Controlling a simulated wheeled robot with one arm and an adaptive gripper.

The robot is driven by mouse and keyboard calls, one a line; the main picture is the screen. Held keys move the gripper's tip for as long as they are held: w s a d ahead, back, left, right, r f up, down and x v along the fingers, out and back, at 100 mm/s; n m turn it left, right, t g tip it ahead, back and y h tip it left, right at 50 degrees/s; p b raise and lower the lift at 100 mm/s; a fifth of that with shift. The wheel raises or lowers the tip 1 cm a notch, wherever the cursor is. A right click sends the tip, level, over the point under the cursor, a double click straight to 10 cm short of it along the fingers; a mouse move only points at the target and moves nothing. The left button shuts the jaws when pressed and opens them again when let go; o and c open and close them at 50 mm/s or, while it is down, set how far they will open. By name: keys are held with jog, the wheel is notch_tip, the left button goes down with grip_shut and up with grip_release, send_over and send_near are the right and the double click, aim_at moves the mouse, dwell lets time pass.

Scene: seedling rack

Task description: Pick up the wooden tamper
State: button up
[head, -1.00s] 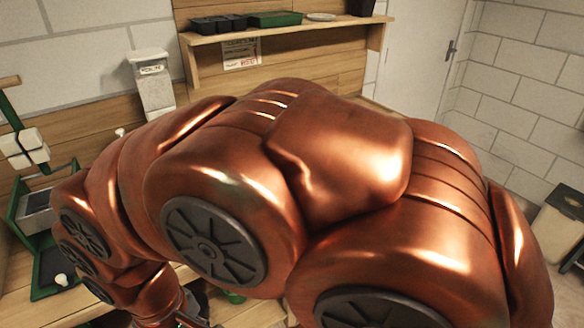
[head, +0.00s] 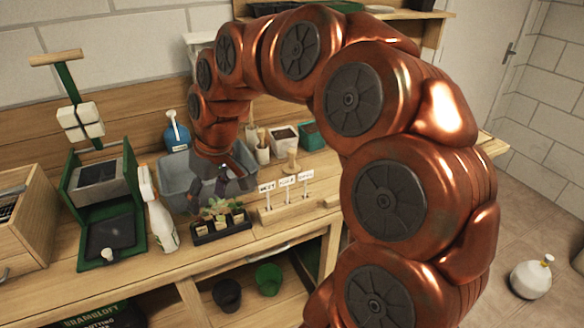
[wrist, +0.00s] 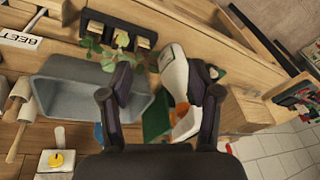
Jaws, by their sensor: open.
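Pale wooden tools stand on the bench right of the grey tub. One wooden piece (head: 262,150) is close to the tub, and a knobbed one (head: 292,158) is behind the label rack. I cannot tell surely which is the tamper. Two pale wooden pieces, one upper (wrist: 19,93) and one lower (wrist: 15,140), show at the left edge of the wrist view. My gripper (head: 207,190) points down over the grey tub (head: 175,172), left of these pieces. In the wrist view my gripper (wrist: 160,84) has its fingers apart with nothing held between them.
A seedling tray (head: 222,229) and label rack (head: 285,208) stand at the bench front. A white bottle (head: 162,226), a green-framed press (head: 103,190) and a wooden box (head: 22,215) are left. A blue bottle (head: 177,134) stands behind the tub; pots (head: 284,139) are at the back right.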

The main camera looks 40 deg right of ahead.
jog(key=w+d+t, duration=0.2)
jog(key=w+d, duration=0.5)
jog(key=m+t+h+b, duration=0.2)
jog(key=m+h+b, duration=0.1)
jog(key=m, duration=0.1)
send_over(293, 149)
jog(key=s, duration=0.3)
notch_tip(293, 149, down, 7)
jog(key=shift+a+p+x, duration=0.15)
jog(key=shift+p+x, duration=0.45)
jog(key=shift+x, duration=1.15)
jog(key=shift+a+p+x, duration=0.15)
jog(key=shift+p+x, duration=0.4)
jog(key=shift+x, duration=1.25)
grip_shut()
